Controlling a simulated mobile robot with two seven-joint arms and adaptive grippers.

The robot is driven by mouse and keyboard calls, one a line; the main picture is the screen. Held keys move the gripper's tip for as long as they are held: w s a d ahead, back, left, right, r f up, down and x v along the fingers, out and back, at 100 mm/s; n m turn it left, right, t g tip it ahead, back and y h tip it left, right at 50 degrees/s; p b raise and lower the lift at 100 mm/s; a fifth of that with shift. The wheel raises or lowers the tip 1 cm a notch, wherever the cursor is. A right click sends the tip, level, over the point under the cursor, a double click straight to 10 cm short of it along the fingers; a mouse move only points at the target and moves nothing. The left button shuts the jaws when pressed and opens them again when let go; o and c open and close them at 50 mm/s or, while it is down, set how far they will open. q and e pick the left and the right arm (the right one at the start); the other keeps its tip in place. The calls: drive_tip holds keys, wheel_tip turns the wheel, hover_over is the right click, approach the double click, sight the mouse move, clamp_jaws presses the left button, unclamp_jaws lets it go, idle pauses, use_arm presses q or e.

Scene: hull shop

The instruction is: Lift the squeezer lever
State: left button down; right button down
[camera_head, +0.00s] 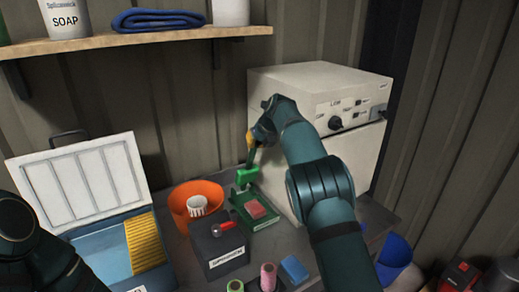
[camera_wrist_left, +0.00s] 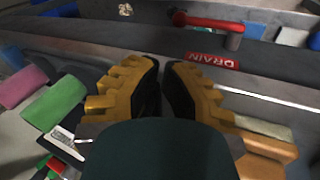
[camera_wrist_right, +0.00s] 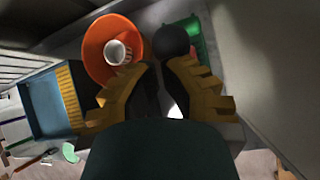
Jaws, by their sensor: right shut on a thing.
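The green squeezer (camera_head: 247,176) stands on the bench against the white cabinet, with a pink block (camera_head: 256,209) low in it. My right gripper (camera_head: 252,140) is above it, its yellow fingers shut on the squeezer lever. In the right wrist view, the lever's round black knob (camera_wrist_right: 171,41) shows at the fingertips of that gripper (camera_wrist_right: 160,72), with part of the green squeezer (camera_wrist_right: 191,35) behind. The fingers hide the lever's shaft. My left gripper (camera_wrist_left: 162,66) shows in the left wrist view with its fingertips close together and nothing visible between them.
Left of the squeezer are an orange bowl (camera_head: 181,213) with a white cup, a dark box (camera_head: 211,250) with a red handle and an open blue case (camera_head: 104,249). The white cabinet (camera_head: 318,82) stands close on the right. Spools and a blue block (camera_head: 294,269) lie in front.

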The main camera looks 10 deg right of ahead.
drive_tip(key=shift+w+a+r, duration=0.2)
drive_tip(key=shift+w, duration=0.15)
idle(0.5)
drive_tip(key=v, duration=1.2)
